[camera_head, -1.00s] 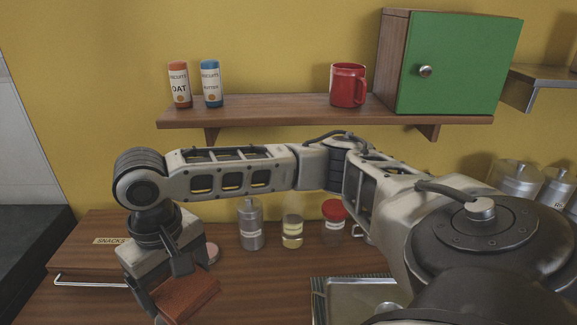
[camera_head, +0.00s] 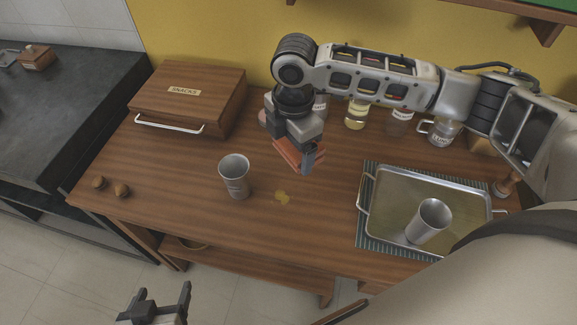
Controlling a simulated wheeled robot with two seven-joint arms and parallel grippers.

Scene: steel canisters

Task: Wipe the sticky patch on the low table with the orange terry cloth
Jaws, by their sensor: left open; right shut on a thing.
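The sticky patch (camera_head: 282,197) is a small yellowish blot on the wooden low table (camera_head: 165,183), right of a steel cup. My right gripper (camera_head: 297,158) is shut on the folded orange terry cloth (camera_head: 287,152) and points down. In the picture it is just above the patch; I cannot tell how high over the table it is. The gripper fingers hide part of the cloth. My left gripper (camera_head: 160,299) is open and empty, low in the view, in front of the table's front edge.
The steel cup (camera_head: 235,178) stands close left of the patch. A metal tray (camera_head: 395,190) with another steel cup (camera_head: 429,221) lies to the right. A wooden snacks box (camera_head: 190,98) and jars (camera_head: 356,115) stand behind.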

